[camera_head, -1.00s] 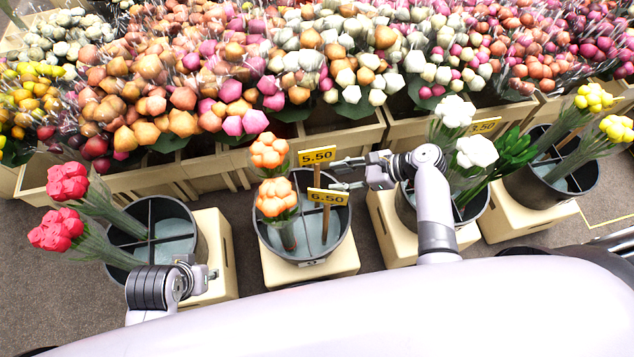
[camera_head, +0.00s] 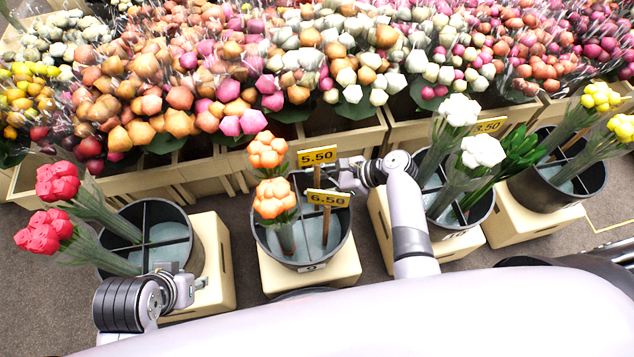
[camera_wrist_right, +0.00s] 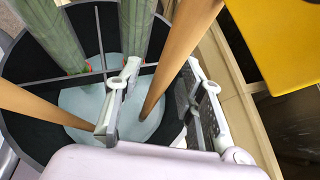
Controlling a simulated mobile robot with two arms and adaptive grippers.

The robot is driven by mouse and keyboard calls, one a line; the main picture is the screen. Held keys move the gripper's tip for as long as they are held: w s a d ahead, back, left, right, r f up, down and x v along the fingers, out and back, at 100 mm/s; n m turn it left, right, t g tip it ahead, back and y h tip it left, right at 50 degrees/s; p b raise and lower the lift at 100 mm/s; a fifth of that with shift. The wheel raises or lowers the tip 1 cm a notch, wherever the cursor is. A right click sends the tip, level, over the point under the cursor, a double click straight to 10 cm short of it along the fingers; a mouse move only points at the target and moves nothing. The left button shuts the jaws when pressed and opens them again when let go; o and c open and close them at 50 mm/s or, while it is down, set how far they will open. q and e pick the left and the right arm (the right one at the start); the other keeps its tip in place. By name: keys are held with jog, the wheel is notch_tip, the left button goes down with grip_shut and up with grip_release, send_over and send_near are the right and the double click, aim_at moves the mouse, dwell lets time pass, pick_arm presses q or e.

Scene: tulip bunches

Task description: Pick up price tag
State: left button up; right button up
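Two yellow price tags on wooden sticks stand in the middle black bucket (camera_head: 347,246): a 5.50 tag (camera_head: 317,156) behind and a 6.50 tag (camera_head: 328,198) in front. My right gripper (camera_head: 335,182) reaches in from the right at the tags, its fingers partly hidden by the 6.50 tag. In the right wrist view the right gripper (camera_wrist_right: 162,75) is open, with one wooden stick (camera_wrist_right: 177,60) between its fingers. Another stick (camera_wrist_right: 40,108) lies outside the left finger. A yellow tag (camera_wrist_right: 280,40) shows at top right. My left gripper (camera_head: 188,286) is by the left bucket; its fingers are unclear.
Orange tulips (camera_head: 274,198) stand in the middle bucket beside the tags. Red tulips (camera_head: 58,182) lean from the left bucket (camera_head: 190,225), white ones (camera_head: 482,151) from the right. Wooden crates (camera_head: 300,140) of flowers line the back.

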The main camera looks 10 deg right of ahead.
aim_at(317, 162)
grip_shut()
dwell(0.3)
dwell(0.3)
